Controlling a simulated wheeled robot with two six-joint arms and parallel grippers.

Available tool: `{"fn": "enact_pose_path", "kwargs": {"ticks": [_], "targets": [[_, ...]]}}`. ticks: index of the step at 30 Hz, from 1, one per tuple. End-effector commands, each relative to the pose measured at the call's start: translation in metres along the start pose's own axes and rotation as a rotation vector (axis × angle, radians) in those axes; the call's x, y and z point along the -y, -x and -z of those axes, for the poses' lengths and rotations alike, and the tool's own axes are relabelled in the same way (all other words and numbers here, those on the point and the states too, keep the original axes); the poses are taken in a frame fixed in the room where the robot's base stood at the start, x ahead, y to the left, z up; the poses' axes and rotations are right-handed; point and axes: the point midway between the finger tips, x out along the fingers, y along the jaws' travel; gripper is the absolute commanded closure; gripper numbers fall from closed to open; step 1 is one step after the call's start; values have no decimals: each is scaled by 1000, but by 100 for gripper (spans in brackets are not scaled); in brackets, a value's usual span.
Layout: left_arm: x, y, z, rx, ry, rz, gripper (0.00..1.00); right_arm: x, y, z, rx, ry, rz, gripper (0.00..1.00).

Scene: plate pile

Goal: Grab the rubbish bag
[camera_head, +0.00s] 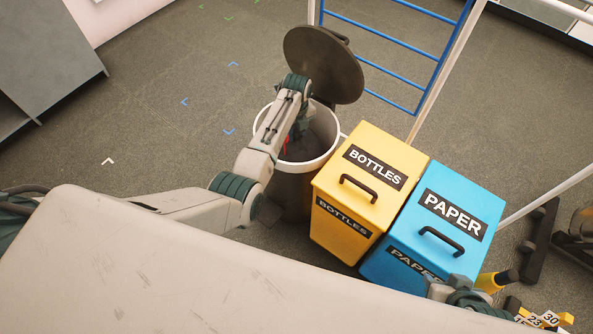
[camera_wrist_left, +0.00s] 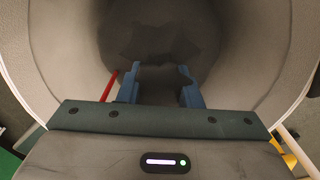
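The grey bin (camera_head: 324,161) with a white rim stands with its round lid (camera_head: 330,68) tipped up. My left arm reaches down into it. In the left wrist view the dark rubbish bag (camera_wrist_left: 160,42) appears as a ragged dark shape deep inside the bin. My left gripper (camera_wrist_left: 158,75) has its two blue fingers apart, pointing at the bag's near edge. I cannot tell whether they touch it. In the head view the fingers are mostly hidden in the bin. Part of my right arm shows at the lower right; its gripper fingers do not show.
A yellow BOTTLES bin (camera_head: 345,232) and a blue PAPER bin (camera_head: 405,243) stand to the right of the open bin. A blue-barred rack (camera_head: 390,42) stands behind. A thin red rod (camera_wrist_left: 109,86) shows beside the left finger.

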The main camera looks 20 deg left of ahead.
Motion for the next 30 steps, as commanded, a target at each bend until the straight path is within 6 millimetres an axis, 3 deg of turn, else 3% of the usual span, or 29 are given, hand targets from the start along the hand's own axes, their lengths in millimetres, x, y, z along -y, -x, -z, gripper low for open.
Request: {"fn": "enact_pose_path", "kwargs": {"ticks": [1, 3, 4, 30], "targets": [[0, 0, 0, 0, 0, -1, 86, 0, 0, 0, 0, 0, 0, 64], [0, 0, 0, 0, 0, -1, 100, 0, 0, 0, 1, 0, 0, 64], [0, 0, 0, 0, 0, -1, 100, 0, 0, 0, 1, 0, 0, 64], [0, 0, 0, 0, 0, -1, 100, 0, 0, 0, 1, 1, -1, 64]]}}
